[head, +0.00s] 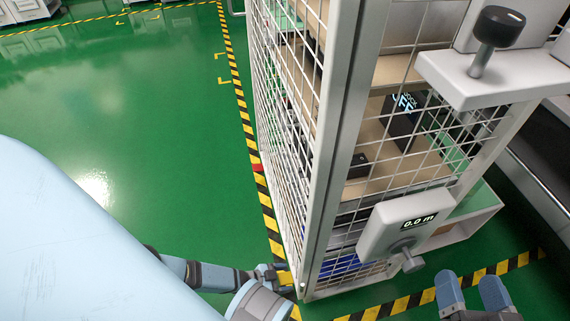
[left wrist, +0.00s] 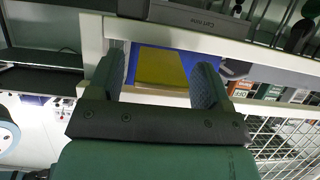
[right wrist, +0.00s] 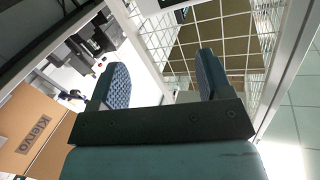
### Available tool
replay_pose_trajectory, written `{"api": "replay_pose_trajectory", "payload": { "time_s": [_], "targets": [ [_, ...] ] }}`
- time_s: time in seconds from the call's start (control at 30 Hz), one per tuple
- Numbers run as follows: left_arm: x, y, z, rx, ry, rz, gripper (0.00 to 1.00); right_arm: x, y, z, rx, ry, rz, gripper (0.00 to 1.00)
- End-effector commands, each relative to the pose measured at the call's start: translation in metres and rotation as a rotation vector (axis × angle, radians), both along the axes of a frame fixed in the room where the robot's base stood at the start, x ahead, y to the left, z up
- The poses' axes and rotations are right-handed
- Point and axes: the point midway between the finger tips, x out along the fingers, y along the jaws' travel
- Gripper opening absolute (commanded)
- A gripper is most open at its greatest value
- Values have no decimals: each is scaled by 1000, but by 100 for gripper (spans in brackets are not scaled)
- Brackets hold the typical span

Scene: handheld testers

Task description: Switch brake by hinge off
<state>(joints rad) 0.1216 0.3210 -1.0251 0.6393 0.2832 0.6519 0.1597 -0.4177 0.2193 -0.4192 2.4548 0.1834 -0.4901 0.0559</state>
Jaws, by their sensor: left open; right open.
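A pale grey box with a "0.0 m" display (head: 408,222) is fixed low on the front of the wire cage. A grey knob or lever (head: 408,257) sticks out below the display. Higher up, a pale bracket (head: 500,82) carries a black-topped knob (head: 497,28). I cannot tell which one is the brake. My left gripper (head: 270,272) is small and partly hidden at the cage's lower left corner. My right gripper (head: 472,291) is open and empty, below and to the right of the display box. Both wrist views show spread fingers with nothing held.
The wire cage (head: 345,110) has shelves with black items, one a dark screen (head: 405,115). Yellow-black tape (head: 239,95) runs along its base. Green floor (head: 110,90) to the left is clear. A cardboard box (right wrist: 38,128) shows in the right wrist view.

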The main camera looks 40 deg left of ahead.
Motion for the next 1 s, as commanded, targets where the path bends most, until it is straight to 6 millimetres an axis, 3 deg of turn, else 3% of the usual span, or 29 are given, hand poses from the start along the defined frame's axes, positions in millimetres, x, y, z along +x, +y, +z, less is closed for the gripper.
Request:
{"api": "replay_pose_trajectory", "payload": {
  "time_s": [0.3, 0.6, 1.0],
  "targets": [
    [-46, 40, 33, 2, 1, 1, 72, 0, -2, 46, 67, -114, -41, 72],
    [-83, 71, 53, 1, 1, 0, 72, -2, -5, 70, 105, -191, -66, 72],
    [-90, 78, 56, 1, -1, 0, 72, -3, -6, 74, 113, -209, -71, 72]
  ]
}}
